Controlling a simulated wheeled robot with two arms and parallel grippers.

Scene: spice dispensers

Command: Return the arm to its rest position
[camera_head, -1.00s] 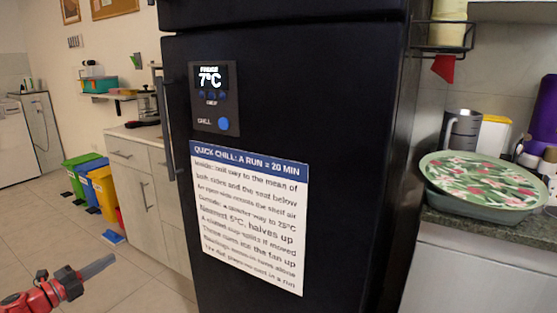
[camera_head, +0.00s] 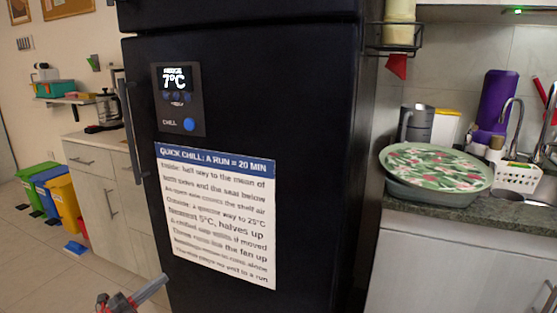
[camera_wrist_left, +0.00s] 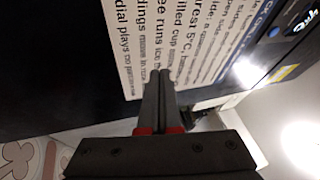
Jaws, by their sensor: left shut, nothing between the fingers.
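My left gripper (camera_head: 152,288) is at the bottom left of the head view, low in front of the dark fridge (camera_head: 335,120). Its fingers point up and to the right, and nothing is seen between them. In the left wrist view the two fingers (camera_wrist_left: 158,92) lie together, shut and empty, in front of the printed sheet (camera_wrist_left: 190,45). I cannot tell whether the fingertips touch the fridge. My right gripper is not in view.
The fridge carries a display panel (camera_head: 178,98) reading 7°C with a blue button (camera_head: 189,124), above a printed sheet (camera_head: 215,215). A counter (camera_head: 430,220) with a floral tray (camera_head: 435,166) stands right. Coloured bins (camera_head: 62,200) and open floor (camera_head: 40,265) are left.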

